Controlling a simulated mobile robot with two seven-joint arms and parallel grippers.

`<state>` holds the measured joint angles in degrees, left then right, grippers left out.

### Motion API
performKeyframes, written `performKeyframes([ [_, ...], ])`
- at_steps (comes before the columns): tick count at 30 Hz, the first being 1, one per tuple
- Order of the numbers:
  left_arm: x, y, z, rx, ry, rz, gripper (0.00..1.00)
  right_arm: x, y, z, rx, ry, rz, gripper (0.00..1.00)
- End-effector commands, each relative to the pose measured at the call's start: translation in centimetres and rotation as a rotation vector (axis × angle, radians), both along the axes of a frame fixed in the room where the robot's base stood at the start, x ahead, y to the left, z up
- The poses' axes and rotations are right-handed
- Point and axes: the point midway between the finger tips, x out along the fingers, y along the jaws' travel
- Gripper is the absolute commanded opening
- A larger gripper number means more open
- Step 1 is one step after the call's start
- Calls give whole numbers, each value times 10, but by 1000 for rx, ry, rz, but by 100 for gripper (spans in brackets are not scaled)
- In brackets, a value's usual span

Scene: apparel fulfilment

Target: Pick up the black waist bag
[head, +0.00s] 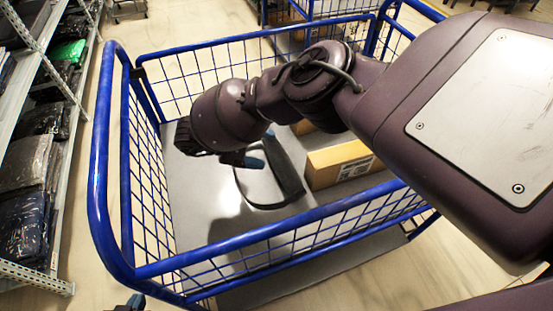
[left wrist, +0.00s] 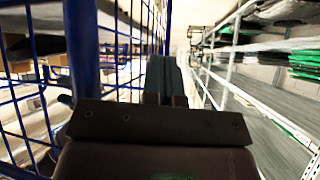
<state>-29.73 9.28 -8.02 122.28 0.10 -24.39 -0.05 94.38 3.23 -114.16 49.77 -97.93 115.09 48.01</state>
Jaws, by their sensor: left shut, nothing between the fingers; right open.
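The black waist bag (head: 287,172) lies on the grey floor of the blue wire cart in the head view, with its dark strap curving around at the front. My right gripper (head: 248,159) is open at the bag's upper left, with its bluish fingertips close to the bag. I cannot tell whether they touch it. My right arm hides part of the cart behind. My left gripper (head: 132,302) is only just in view at the bottom left, outside the cart. In the left wrist view my left gripper (left wrist: 164,75) is shut and empty.
A cardboard box (head: 340,165) lies right of the bag in the cart. The cart's blue rim (head: 260,238) and mesh walls surround both. A shelf of bagged garments (head: 25,165) stands at the left. The cart's left floor is clear.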

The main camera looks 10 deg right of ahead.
Motion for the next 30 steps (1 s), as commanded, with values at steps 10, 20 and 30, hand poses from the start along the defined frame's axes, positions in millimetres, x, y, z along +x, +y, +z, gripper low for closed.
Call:
performKeyframes([
  [10,-10,0,-22,-1,44,1,0,-4,1,-48,0,32,-1,76],
  [20,-18,2,-45,3,87,4,0,-6,0,-105,1,35,-1,76],
  [30,-4,-1,-34,0,48,-4,0,-4,-19,-108,1,25,-2,76],
])
